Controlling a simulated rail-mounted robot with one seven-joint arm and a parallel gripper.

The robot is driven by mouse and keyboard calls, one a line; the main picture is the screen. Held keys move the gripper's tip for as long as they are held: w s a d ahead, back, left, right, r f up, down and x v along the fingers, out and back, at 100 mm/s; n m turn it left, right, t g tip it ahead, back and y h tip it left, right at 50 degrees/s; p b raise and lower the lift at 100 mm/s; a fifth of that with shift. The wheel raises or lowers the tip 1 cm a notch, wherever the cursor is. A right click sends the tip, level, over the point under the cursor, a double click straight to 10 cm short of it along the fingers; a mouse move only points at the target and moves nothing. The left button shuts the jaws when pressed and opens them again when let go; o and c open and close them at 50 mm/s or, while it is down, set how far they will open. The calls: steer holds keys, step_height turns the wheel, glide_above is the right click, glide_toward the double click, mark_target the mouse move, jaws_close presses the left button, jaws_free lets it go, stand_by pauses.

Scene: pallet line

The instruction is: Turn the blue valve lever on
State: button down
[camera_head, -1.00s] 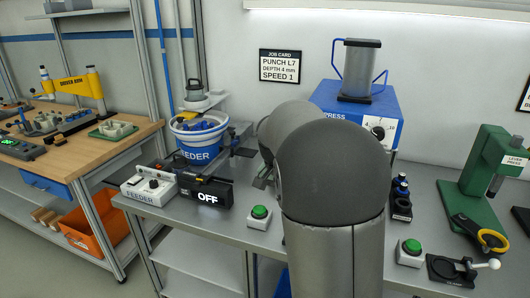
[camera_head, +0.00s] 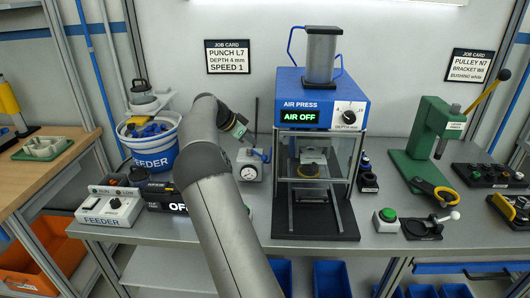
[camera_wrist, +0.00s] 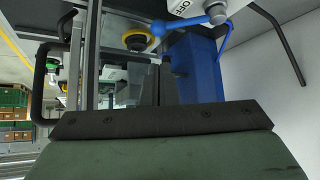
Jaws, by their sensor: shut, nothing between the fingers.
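The blue valve lever (camera_head: 258,154) sits on a small white unit with a round gauge (camera_head: 248,173), left of the air press. In the wrist view the blue lever (camera_wrist: 186,22) points left from its hub beside a white plate (camera_wrist: 187,6) with upside-down OFF lettering. My gripper (camera_head: 243,131) is just above and left of the valve unit, partly hidden by my own arm. In the wrist view my gripper (camera_wrist: 162,86) is shut and empty, apart from the lever.
The blue air press (camera_head: 320,100) with its clear-sided frame stands right of the valve. The feeder bucket (camera_head: 150,150) and a black OFF box (camera_head: 165,198) are to the left. A green lever press (camera_head: 428,140) stands at the right. A wall rises behind the bench.

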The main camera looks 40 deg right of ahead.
mark_target(257, 154)
steer(key=p+x, duration=0.2)
steer(key=x, duration=0.8)
steer(key=shift+a, duration=0.1)
steer(key=shift+a, duration=0.15)
